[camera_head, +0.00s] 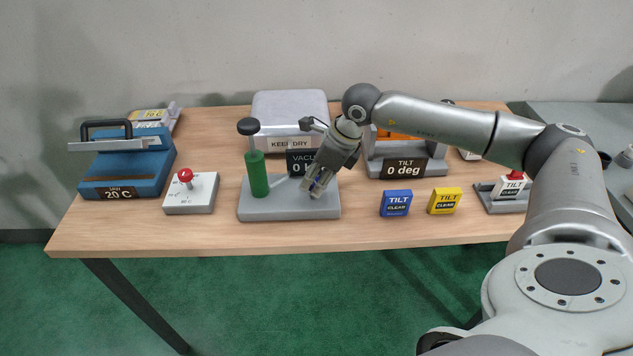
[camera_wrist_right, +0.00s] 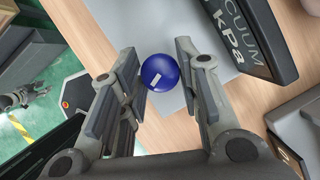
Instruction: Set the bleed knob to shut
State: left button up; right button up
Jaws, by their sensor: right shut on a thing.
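The bleed knob (camera_wrist_right: 160,73) is round and blue with a white mark on its top, seen in the right wrist view. It sits on the grey base (camera_head: 287,212) of the vacuum pump, which has a green cylinder (camera_head: 257,174) with a black handle. My right gripper (camera_head: 317,190) reaches down over the right part of this base. In the right wrist view its fingers (camera_wrist_right: 158,68) are shut on the knob, one on each side. In the head view the fingers mostly hide the knob. My left gripper is not in view.
A dark vacuum display (camera_head: 299,163) stands behind the knob, partly hidden by my gripper. A red-knobbed box (camera_head: 190,192) and a blue press (camera_head: 130,170) stand left.

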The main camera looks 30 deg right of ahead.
jog(key=m+h+b, duration=0.1)
jog(key=m+b, duration=0.1)
jog(key=shift+a+f+m+t+b, duration=0.1)
jog(key=shift+f+m+t+b, duration=0.05)
jog(key=shift+m+t+b, duration=0.2)
jog(key=shift+r+m+h+b, duration=0.2)
jog(key=shift+m+h+b, duration=0.2)
jog(key=shift+m+b, duration=0.45)
jog(key=o, duration=1)
